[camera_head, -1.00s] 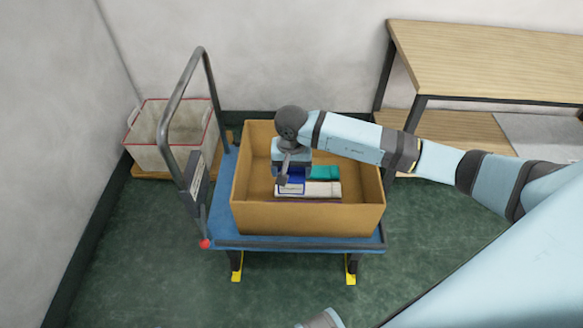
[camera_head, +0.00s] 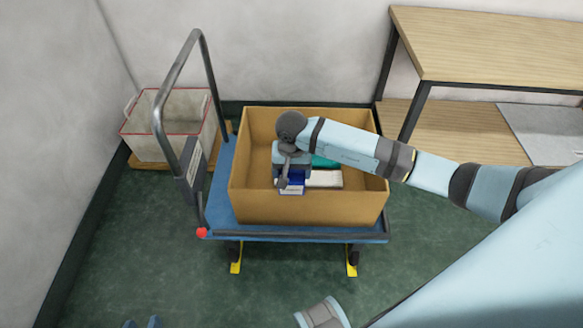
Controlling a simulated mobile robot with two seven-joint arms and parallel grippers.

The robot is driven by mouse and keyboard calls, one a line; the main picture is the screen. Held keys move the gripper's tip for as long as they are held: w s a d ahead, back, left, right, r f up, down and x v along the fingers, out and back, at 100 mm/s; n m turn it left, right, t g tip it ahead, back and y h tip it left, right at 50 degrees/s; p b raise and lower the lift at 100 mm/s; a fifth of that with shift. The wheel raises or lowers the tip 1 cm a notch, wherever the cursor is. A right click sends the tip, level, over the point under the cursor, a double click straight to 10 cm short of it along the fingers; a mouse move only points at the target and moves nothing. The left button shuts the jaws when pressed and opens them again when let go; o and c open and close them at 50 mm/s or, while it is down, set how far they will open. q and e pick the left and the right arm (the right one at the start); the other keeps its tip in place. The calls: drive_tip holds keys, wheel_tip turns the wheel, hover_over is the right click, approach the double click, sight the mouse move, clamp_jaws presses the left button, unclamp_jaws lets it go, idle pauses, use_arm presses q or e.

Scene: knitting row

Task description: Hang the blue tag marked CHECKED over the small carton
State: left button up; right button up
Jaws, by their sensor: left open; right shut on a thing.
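The tan open carton (camera_head: 310,210) stands on a blue platform trolley. My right gripper (camera_head: 288,180) points down over the carton, near its front wall, and is shut on a blue tag (camera_head: 291,187) with a pale label. The tag's lower end overlaps the carton's front rim in the picture; I cannot tell whether it touches. The tag's lettering is too small to read. My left gripper (camera_head: 142,323) shows only as two blue tips at the bottom edge, apart and empty as far as seen, well away from the carton.
Inside the carton lie a teal item (camera_head: 325,161) and a pale folded item (camera_head: 325,179). The trolley (camera_head: 222,200) has a tall grey handle (camera_head: 160,110) at left. A red-edged bin (camera_head: 150,140) stands behind it. A wooden shelf (camera_head: 480,50) stands at right. Green floor in front is clear.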

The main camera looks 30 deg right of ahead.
wheel_tip(320, 180, down, 2)
drive_tip(key=shift+f+b, duration=0.1)
drive_tip(key=shift+b, duration=0.4)
drive_tip(key=shift+f+b, duration=0.6)
drive_tip(key=shift+f, duration=0.25)
drive_tip(key=shift+f+b, duration=0.65)
drive_tip(key=shift+f, duration=0.2)
use_arm(q)
drive_tip(key=shift+w+d+f+t, duration=0.1)
drive_tip(key=shift+w+d+t, duration=0.05)
drive_tip(key=shift+d+t, duration=0.2)
use_arm(e)
drive_tip(key=shift+f, duration=0.1)
